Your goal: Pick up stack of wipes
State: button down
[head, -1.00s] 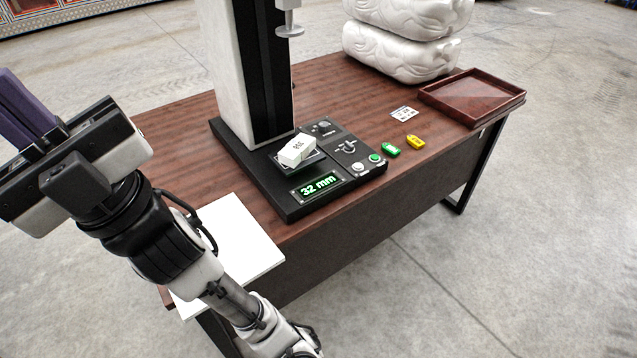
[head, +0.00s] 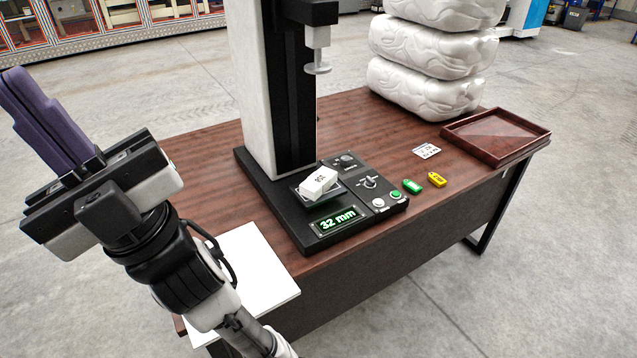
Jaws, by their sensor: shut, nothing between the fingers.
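No thing is plainly marked as wipes, so I cannot tell for sure which is the stack. A thin flat white slab or pile of sheets (head: 248,268) lies at the table's front left corner, jutting past the front edge. A small white block with dark lettering (head: 318,182) rests tilted on the black machine's small platform. My gripper (head: 18,84) is at the left of the head view, its purple fingers together, pointing up and left. It is empty and apart from all these things. My arm hides part of the table's left end.
A dark red-brown table (head: 205,150) carries a tall test stand (head: 268,90) with a "32 mm" display. White bulky packs (head: 430,55) are stacked at the back. A shallow reddish tray (head: 495,137), green tag (head: 412,186), yellow tag (head: 437,180) and label card (head: 426,152) lie right.

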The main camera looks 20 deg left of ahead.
aim_at(317, 183)
jog(key=j+u, duration=0.25)
jog(key=j, duration=0.4)
jog(key=i+j+u, duration=0.15)
jog(key=j, duration=0.2)
jog(key=i+j+u, duration=0.15)
jog(key=j, duration=0.25)
jog(key=k, duration=0.05)
